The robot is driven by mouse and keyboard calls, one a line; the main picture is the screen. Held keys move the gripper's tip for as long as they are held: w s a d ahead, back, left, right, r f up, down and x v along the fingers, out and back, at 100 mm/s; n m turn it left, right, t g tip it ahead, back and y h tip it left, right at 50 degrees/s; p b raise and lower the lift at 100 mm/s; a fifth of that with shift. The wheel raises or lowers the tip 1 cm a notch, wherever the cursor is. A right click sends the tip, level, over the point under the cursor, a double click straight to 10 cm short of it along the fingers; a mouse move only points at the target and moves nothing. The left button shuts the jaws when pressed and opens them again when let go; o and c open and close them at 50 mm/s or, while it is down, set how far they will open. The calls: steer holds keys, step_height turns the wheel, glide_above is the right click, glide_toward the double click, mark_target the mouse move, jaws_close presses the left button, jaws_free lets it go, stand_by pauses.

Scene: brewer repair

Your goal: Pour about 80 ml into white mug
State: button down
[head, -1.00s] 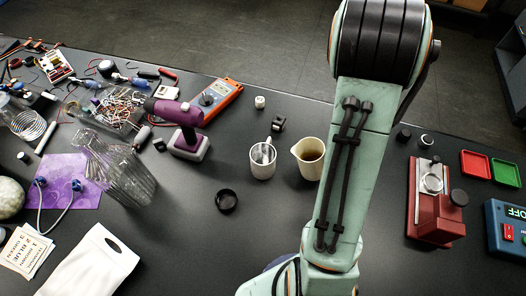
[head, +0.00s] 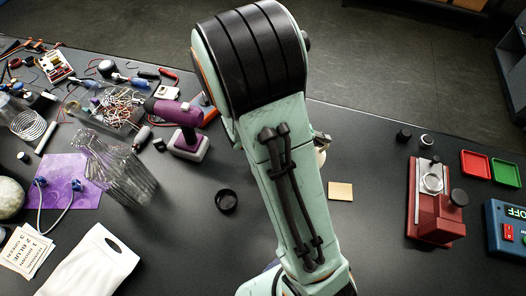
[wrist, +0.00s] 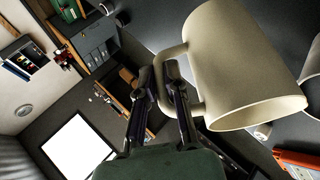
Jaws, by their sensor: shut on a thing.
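A cream pitcher (wrist: 235,70) fills the upper right of the wrist view, its open rim toward the lower right. My gripper (wrist: 172,75) is shut on the pitcher's handle. I cannot tell how far the pitcher is tilted, and its contents do not show. In the head view my arm hides the gripper and almost all of the pitcher; only a small pale part shows beside the arm. The white mug is hidden behind my arm in the head view. A pale object (wrist: 312,62) at the right edge of the wrist view may be the mug, but I cannot be sure.
A tan square (head: 340,191) lies on bare table right of my arm. A black ring (head: 226,201) and purple drill (head: 184,125) are to the left. A glass vessel (head: 122,175) stands farther left. A red machine (head: 436,205) stands at the right.

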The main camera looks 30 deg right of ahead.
steer(key=shift+w+a+r+h, duration=0.1)
steer(key=shift+a+r+h, duration=0.05)
steer(key=shift+r+h, duration=0.15)
steer(key=shift+w+a+r+g+h, duration=0.2)
steer(key=shift+a+r+g+h, duration=0.1)
steer(key=shift+r+h, duration=0.25)
steer(key=shift+w+a+r+h, duration=0.1)
steer(key=shift+a+r+h, duration=0.05)
steer(key=shift+r+h, duration=0.1)
steer(key=shift+n, duration=0.3)
steer(key=shift+w+a+r+n+g+h+b, duration=0.2)
steer(key=shift+w+a+r+g+h, duration=0.1)
steer(key=shift+a+r+h, duration=0.2)
steer(key=shift+w+a+r+n+g+h+b, duration=0.1)
steer(key=shift+w+a+r+g+h+b, duration=0.1)
steer(key=shift+w+a+r+g+h, duration=0.3)
stand_by(1.8)
steer(key=s+d+f+t+y, duration=0.1)
steer(key=f+y, duration=0.1)
steer(key=s+d+f+m+t+y, duration=0.1)
steer(key=d, duration=0.1)
steer(key=shift+s+f+y, duration=0.2)
steer(key=shift+f+y, duration=0.15)
steer(key=shift+y, duration=0.05)
steer(key=shift+s+d+f+m+t+y, duration=0.15)
steer(key=shift+d+f+t+y, duration=0.1)
steer(key=shift+f+y, duration=0.15)
steer(key=shift+s+d+f+m+t+y, duration=0.1)
steer(key=shift+d+f+m+t+y, duration=0.15)
steer(key=shift+f, duration=0.2)
